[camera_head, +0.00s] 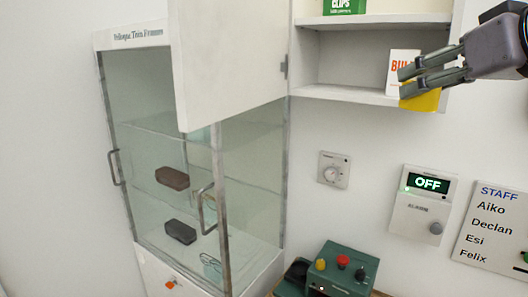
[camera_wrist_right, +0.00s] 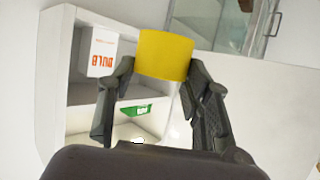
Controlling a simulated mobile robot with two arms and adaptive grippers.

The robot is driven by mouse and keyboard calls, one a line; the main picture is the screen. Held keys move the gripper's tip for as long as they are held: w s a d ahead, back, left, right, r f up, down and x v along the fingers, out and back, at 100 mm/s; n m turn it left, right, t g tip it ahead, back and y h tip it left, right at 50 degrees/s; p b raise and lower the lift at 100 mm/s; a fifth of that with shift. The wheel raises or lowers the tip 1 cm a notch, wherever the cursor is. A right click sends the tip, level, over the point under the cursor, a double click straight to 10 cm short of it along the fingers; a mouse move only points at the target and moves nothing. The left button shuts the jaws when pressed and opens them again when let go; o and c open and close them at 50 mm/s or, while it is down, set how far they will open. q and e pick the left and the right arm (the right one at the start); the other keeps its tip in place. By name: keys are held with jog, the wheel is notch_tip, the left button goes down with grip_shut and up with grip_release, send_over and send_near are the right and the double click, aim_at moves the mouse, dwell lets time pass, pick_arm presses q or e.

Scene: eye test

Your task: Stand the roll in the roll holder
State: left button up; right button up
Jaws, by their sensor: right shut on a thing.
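My right gripper (camera_head: 437,75) is at the upper right, in front of the white wall cabinet. It is shut on a yellow roll (camera_head: 421,102), whose lower part shows below the fingers. In the right wrist view the yellow roll (camera_wrist_right: 163,55) sits between the two fingertips of the right gripper (camera_wrist_right: 160,75), with its curved side showing. My left gripper is not in view. I cannot make out a roll holder in either view.
The open wall cabinet (camera_head: 341,95) holds a white box (camera_head: 402,62) beside my gripper and a green box (camera_head: 344,6) above. Its white door (camera_head: 230,60) swings out left, before a glass cabinet (camera_head: 150,105). A green device (camera_head: 340,266) stands below. The wall between has a dial and an alarm panel (camera_head: 421,205).

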notch_tip(320, 180, down, 2)
jog(key=shift+w+f+h, duration=0.1)
jog(key=shift+h, duration=0.2)
jog(key=w+a+f+m+h+b, duration=0.1)
jog(key=w+f+b, duration=0.15)
jog(key=f, duration=0.85)
jog(key=w+a+f+m+h+b, duration=0.1)
jog(key=w+f, duration=0.2)
jog(key=f, duration=0.7)
pick_arm(q)
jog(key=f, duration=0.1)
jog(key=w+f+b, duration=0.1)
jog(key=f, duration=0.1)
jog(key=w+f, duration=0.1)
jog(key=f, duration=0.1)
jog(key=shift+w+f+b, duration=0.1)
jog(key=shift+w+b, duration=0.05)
jog(key=shift+b, duration=0.2)
pick_arm(e)
jog(key=s+a+f, duration=0.1)
jog(key=s+f, duration=0.1)
jog(key=f, duration=0.5)
jog(key=s+a+f, duration=0.1)
jog(key=s+f, duration=0.1)
jog(key=f, duration=0.5)
jog(key=shift+a+f, duration=0.25)
jog(key=shift+a, duration=0.15)
jog(key=shift+w, duration=0.1)
